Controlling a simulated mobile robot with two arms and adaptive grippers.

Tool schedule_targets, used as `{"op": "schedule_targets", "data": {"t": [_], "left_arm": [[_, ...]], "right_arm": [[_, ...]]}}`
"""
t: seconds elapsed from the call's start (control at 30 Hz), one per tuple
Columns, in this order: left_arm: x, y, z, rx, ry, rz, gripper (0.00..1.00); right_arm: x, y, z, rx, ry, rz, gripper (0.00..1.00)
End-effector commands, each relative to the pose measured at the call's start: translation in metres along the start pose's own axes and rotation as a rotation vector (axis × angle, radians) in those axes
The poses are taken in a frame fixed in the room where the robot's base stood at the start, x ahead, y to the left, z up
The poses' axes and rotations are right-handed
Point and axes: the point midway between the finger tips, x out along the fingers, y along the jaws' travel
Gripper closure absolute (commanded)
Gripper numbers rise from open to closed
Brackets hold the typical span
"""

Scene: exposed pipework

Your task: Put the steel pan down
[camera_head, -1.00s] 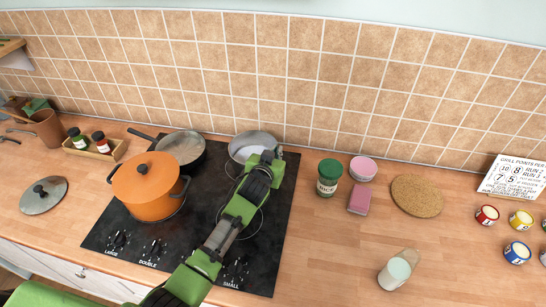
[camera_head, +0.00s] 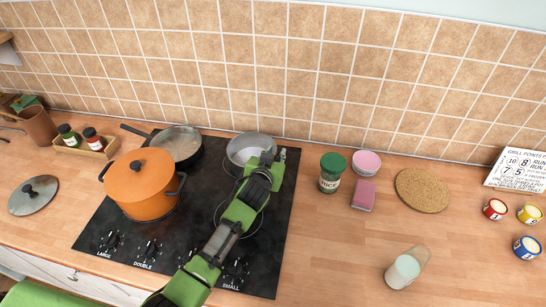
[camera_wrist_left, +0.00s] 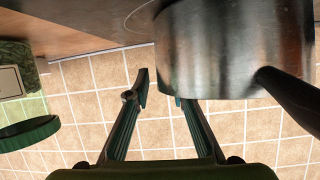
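The steel pan (camera_head: 240,153) is at the back right of the black cooktop (camera_head: 190,235) and looks upright on it. My left gripper (camera_head: 271,160) is at the pan's right side and hides part of it. In the left wrist view the pan (camera_wrist_left: 215,55) fills the upper right, with its dark handle (camera_wrist_left: 288,95) pointing right. There my left gripper (camera_wrist_left: 162,92) has its fingers apart. The right finger's tip meets the pan's edge in the picture; I cannot tell whether it touches. The left finger is clear of the pan. My right gripper is not in view.
An orange pot (camera_head: 143,190) and a dark frying pan (camera_head: 178,146) stand on the cooktop's left half.

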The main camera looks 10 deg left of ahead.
Motion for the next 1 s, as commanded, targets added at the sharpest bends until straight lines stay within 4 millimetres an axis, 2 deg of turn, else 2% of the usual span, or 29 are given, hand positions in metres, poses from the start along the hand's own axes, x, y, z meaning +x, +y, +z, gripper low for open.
{"op": "schedule_targets", "data": {"t": [0.17,0.5,0.7,1.0], "left_arm": [[-0.016,0.0,0.002,-0.001,0.0,0.0,0.78],[-0.078,0.0,0.002,-0.002,0.0,0.0,0.78],[-0.106,0.0,0.002,-0.001,0.0,0.0,0.78],[-0.119,0.0,0.0,0.001,-0.001,-0.001,0.78]], "right_arm": [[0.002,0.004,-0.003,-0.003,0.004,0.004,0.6],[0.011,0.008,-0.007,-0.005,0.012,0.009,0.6],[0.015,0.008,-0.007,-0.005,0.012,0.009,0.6],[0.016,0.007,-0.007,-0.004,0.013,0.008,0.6]]}}
